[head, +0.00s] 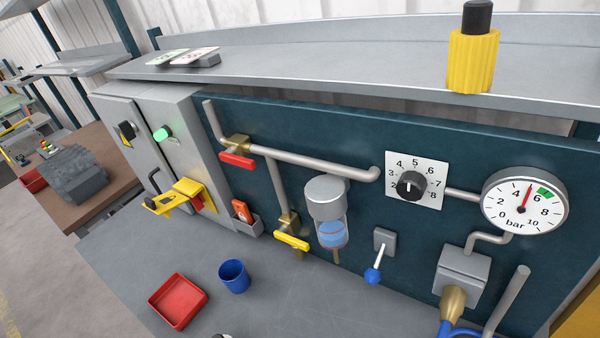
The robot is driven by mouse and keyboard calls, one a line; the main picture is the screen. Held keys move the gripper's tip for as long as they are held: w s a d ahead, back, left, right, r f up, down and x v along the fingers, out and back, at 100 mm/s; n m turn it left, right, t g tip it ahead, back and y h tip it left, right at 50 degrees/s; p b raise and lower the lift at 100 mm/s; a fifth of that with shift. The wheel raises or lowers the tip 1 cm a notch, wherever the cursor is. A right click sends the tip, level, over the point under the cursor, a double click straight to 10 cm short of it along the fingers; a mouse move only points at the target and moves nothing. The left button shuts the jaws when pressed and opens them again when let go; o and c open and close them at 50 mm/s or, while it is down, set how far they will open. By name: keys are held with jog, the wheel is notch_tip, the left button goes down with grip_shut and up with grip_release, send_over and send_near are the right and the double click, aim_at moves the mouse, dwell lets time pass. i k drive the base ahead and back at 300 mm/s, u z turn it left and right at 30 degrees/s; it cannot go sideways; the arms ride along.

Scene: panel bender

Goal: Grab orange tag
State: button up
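A yellow bracket (188,188) with red and black parts juts from the cabinet left of the tag. A yellow-handled valve (291,240) is to the right. A red tray (178,301) and blue cup (234,276) stand on the grey bench below.

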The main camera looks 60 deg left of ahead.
aim_at(244, 215)
jog(key=z, duration=0.35)
jog(key=k, duration=1)
jog(key=u, duration=1.7)
jog(key=i, duration=1)
